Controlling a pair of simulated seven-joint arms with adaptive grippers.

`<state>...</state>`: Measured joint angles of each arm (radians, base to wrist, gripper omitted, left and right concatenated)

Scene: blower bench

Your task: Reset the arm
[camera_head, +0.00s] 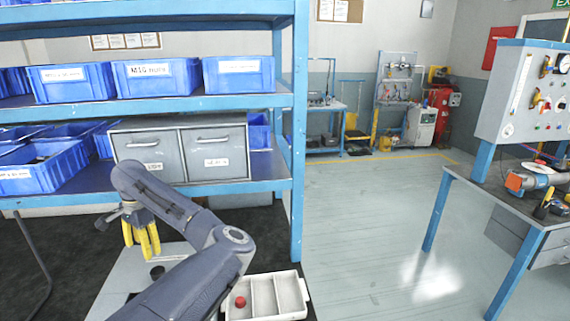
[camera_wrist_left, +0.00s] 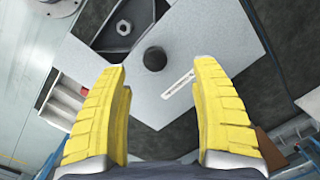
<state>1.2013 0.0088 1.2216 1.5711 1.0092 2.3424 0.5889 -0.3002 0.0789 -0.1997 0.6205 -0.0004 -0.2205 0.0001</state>
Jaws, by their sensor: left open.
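My left arm (camera_head: 200,240) comes in low in the head view and is bent over the bench. My left gripper (camera_head: 141,238) has yellow fingers and points down, and the fingers look empty. In the left wrist view the two yellow fingers (camera_wrist_left: 162,110) stand wide apart with nothing between them. Below them lies a light grey plate (camera_wrist_left: 205,40) with a round black knob (camera_wrist_left: 155,58) and a metal part with a hex hole (camera_wrist_left: 123,28). The plate (camera_head: 112,290) also shows in the head view, partly behind my arm. My right gripper is in neither view.
A white divided tray (camera_head: 265,297) holding a red piece (camera_head: 240,302) sits right of my arm. A blue shelf (camera_head: 298,130) with blue bins (camera_head: 155,78) and grey drawers (camera_head: 180,150) stands close behind. Open floor (camera_head: 370,220) lies to the right, before a workbench (camera_head: 520,210).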

